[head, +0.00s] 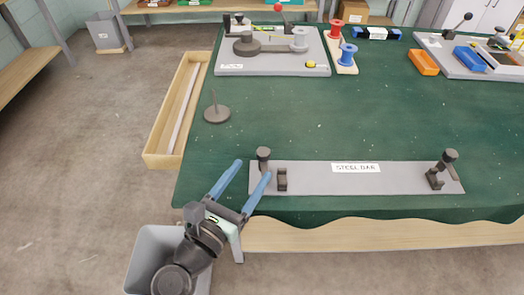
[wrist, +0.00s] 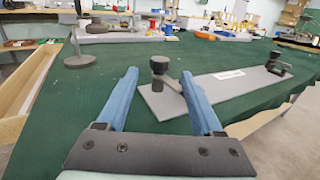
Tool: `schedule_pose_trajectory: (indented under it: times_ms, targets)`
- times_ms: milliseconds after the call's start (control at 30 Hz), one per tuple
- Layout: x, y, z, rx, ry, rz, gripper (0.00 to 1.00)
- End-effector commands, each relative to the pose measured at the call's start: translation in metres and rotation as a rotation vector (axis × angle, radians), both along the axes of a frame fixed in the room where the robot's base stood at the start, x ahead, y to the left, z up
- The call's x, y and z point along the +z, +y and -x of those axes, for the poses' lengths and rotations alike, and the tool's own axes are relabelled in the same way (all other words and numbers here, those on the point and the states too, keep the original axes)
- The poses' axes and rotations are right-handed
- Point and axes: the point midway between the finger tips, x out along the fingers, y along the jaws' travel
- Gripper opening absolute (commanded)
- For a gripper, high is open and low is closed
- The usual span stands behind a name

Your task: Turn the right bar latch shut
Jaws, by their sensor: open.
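A flat grey plate labelled "STEEL BAR" (head: 320,178) lies along the near edge of the green-covered table. The right bar latch (head: 443,168), a dark post with a round knob and bracket, stands at its right end; it also shows in the wrist view (wrist: 277,64). The left latch (head: 264,162) stands at the left end, in the wrist view (wrist: 160,68) between my blue fingers. My gripper (head: 252,170) is open and empty at the plate's left end, far from the right latch. I cannot tell whether the right latch is turned shut.
A wooden trough (head: 155,140) holding a long pale strip (head: 185,110) runs along the table's left side. A dark round stand with a thin rod (head: 217,112) is nearby. Fixtures, spools (head: 347,55) and an orange bin (head: 423,62) are farther back. The table's middle is clear.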

Motion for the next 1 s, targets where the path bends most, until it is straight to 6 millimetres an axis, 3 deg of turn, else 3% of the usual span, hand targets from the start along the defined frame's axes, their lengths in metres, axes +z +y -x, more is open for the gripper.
schedule_pose_trajectory:
  times_ms: [100, 333, 767, 1000]
  targets:
    - [0.000, -0.012, -0.023, -0.004, -0.002, -0.001, 0.68]
    - [0.000, -0.027, -0.053, -0.002, 0.000, -0.001, 0.68]
    - [0.000, -0.031, -0.061, 0.000, 0.000, 0.000, 0.68]
    - [0.000, -0.031, -0.061, 0.000, 0.000, 0.000, 0.25]
